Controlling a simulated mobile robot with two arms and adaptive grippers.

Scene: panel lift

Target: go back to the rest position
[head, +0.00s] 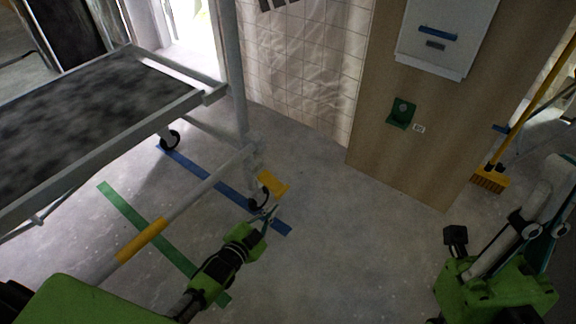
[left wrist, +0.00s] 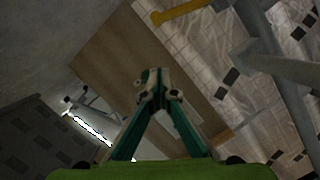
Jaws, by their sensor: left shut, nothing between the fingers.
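My left gripper (head: 268,216) is low over the grey floor in the head view, just in front of the cart's near caster and the end of a blue floor stripe. Its dark green fingers are together with nothing between them. The left wrist view also shows the gripper (left wrist: 158,90), with both fingers meeting at the tips. My right arm (head: 490,290) shows at the lower right as a green body with grey links.
A wheeled cart (head: 205,98) with a dark speckled top stands at the left. Its low bar carries a yellow sleeve (head: 141,241). A wooden panel (head: 385,155) with a white box (head: 445,35) stands at the back right, near a yellow broom (head: 490,179). The middle floor is clear.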

